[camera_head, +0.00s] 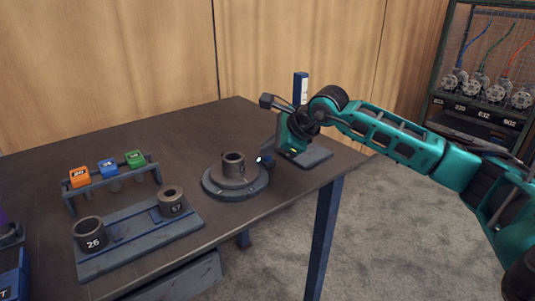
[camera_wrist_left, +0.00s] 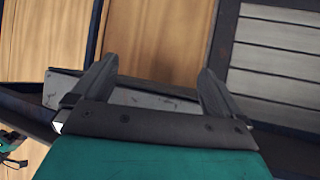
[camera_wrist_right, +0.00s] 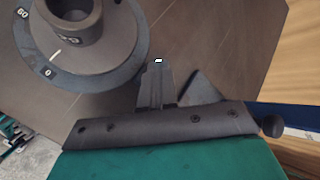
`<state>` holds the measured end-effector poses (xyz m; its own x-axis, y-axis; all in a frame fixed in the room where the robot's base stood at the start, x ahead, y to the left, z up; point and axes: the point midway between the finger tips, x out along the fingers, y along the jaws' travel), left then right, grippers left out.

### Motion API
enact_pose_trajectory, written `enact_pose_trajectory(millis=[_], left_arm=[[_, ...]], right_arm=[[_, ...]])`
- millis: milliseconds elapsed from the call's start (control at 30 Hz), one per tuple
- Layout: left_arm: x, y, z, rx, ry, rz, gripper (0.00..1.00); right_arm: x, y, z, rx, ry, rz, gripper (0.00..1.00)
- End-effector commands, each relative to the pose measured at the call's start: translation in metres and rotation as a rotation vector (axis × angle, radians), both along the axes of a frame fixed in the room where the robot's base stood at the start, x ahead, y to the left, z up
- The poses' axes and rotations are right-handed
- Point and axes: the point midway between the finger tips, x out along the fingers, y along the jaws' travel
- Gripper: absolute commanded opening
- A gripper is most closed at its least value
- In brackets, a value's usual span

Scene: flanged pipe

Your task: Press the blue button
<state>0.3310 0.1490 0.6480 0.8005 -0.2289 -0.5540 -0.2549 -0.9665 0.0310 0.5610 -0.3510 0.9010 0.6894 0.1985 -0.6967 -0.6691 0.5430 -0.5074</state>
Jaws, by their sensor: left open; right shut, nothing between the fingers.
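The blue button (camera_head: 108,168) sits on a raised rack (camera_head: 115,182) at the table's left, between an orange button (camera_head: 79,176) and a green button (camera_head: 134,158). Nothing touches it. My right gripper (camera_head: 262,160) is shut and empty, just right of the round dial base with a grey pipe piece (camera_head: 233,164), well to the right of the blue button. In the right wrist view its closed fingers (camera_wrist_right: 157,75) are over the table beside the dial. My left gripper (camera_wrist_left: 158,68) is open and empty in the left wrist view; it is outside the head view.
A grey plate (camera_head: 140,235) in front of the rack bears pipe pieces marked 26 (camera_head: 89,233) and 57 (camera_head: 171,202). A blue post (camera_head: 300,88) stands behind my right gripper. A shelf (camera_head: 480,110) with cabled parts is at the far right. The table's middle (camera_head: 185,150) is clear.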

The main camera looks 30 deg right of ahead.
Motion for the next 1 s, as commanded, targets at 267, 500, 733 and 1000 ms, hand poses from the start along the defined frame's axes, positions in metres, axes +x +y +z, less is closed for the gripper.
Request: enact_pose_trajectory(millis=[267, 500, 733, 1000], left_arm=[[0.000, 0.000, 0.003, 0.000, -0.001, 0.000, 1.00], [0.000, 0.000, 0.007, 0.000, -0.001, 0.000, 1.00], [0.000, 0.000, 0.023, 0.000, 0.000, 0.000, 1.00], [0.000, 0.000, 0.041, 0.000, 0.000, 0.000, 1.00]], right_arm=[[0.000, 0.000, 0.005, 0.000, 0.002, 0.001, 0.00], [0.000, 0.000, 0.011, 0.000, 0.000, 0.000, 0.00], [0.000, 0.000, 0.035, 0.000, -0.001, 0.000, 0.00], [0.000, 0.000, 0.061, 0.000, 0.000, 0.000, 0.00]])
